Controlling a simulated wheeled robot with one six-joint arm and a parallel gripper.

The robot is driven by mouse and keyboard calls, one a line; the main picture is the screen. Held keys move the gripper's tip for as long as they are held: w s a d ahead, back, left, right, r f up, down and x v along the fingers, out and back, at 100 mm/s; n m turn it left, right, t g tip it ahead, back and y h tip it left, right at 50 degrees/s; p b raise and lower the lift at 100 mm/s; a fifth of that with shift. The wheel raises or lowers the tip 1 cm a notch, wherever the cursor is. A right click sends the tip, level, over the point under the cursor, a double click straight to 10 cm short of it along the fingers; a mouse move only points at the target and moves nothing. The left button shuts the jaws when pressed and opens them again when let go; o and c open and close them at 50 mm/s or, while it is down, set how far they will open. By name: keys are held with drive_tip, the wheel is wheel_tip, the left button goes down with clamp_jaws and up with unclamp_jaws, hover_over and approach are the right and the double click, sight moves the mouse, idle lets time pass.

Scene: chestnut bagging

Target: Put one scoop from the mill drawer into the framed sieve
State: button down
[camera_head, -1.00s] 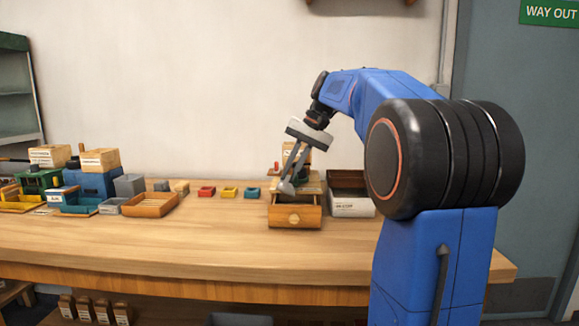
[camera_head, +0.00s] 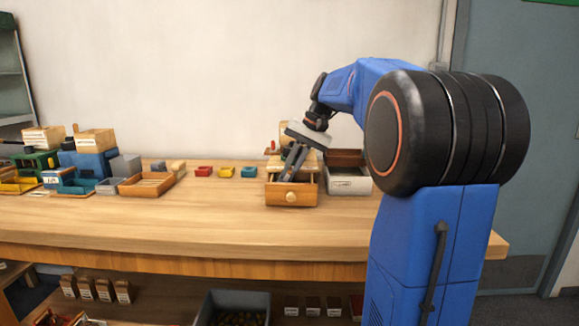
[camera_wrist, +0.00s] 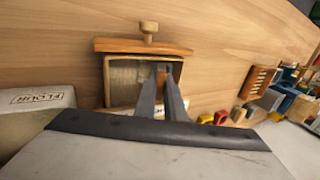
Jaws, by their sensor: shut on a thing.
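The mill (camera_head: 306,162) stands on the bench with its wooden drawer (camera_head: 291,198) pulled out toward me. In the wrist view the open drawer (camera_wrist: 142,46) shows a pale tan inside and a round knob. My gripper (camera_head: 288,178) points down into the drawer, with its fingertips at the drawer opening; it also shows in the wrist view (camera_wrist: 161,72). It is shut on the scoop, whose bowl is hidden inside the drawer. The shallow wooden-framed tray that looks like the framed sieve (camera_head: 147,186) lies to the left on the bench; it also shows in the wrist view (camera_wrist: 258,81).
A white box (camera_head: 348,182) labelled flour in the wrist view stands right of the mill. Boxes and bins crowd the left end. The front bench is clear.

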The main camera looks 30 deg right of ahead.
drive_tip(key=g+h, duration=0.1)
drive_tip(key=f+h, duration=0.1)
drive_tip(key=shift+w+a+g+h, duration=0.1)
drive_tip(key=shift+a+g+h, duration=0.2)
drive_tip(key=shift+g, duration=0.1)
drive_tip(key=shift+d+f, duration=0.15)
drive_tip(key=shift+d, duration=0.05)
drive_tip(key=shift+s+d+f+g+h, duration=0.25)
drive_tip(key=shift+s+d+g+h, duration=0.3)
drive_tip(key=shift+d, duration=0.25)
drive_tip(key=shift+w+a+r+g+h, duration=0.25)
drive_tip(key=shift+a+g+h, duration=0.1)
drive_tip(key=shift+h, duration=0.4)
drive_tip(key=shift+d+r, duration=0.15)
drive_tip(key=shift+r, duration=0.25)
drive_tip(key=shift+w+a+r, duration=0.1)
drive_tip(key=shift+a+r, duration=0.05)
drive_tip(key=shift+r, duration=1.8)
drive_tip(key=shift+a+r, duration=0.15)
drive_tip(key=shift+r, duration=1.8)
